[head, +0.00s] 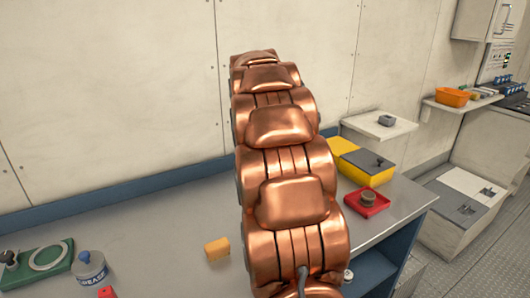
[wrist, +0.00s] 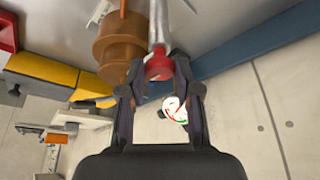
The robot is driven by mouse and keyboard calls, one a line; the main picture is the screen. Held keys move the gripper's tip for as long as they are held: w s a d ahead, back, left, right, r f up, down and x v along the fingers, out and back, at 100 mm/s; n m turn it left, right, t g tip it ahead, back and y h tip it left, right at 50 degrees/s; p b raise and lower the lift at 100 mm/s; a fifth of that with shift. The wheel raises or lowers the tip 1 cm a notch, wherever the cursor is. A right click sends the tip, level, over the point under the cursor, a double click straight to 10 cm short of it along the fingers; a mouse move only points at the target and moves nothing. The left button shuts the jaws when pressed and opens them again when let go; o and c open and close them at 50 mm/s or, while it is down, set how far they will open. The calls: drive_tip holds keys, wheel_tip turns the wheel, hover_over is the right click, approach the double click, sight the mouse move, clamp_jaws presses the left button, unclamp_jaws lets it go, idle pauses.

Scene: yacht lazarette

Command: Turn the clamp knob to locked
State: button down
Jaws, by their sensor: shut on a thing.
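A red knob (wrist: 158,66) sits at the end of a pale grey rod in the wrist view; it is the likely clamp knob. My gripper (wrist: 158,72) has one finger on each side of it and is shut on it. No locked mark is readable, so I cannot tell the knob's setting. A brown stepped cylinder (wrist: 120,45) stands close to the left finger. A white round gauge (wrist: 174,108) with red and green marks shows beyond the fingers. In the head view my copper arm hides the gripper and the knob.
On the grey bench (head: 150,240) are a yellow block (head: 216,249), a grease can (head: 90,268), a green board (head: 60,262), a red tray (head: 381,207) and a yellow-and-grey box (head: 370,177). A shelf at right holds an orange bin (head: 452,97). The wall (head: 110,90) is close behind.

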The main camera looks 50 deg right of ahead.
drive_tip(key=shift+f, duration=0.1)
drive_tip(key=c, duration=0.8)
unclamp_jaws()
drive_tip(key=v, duration=1.2)
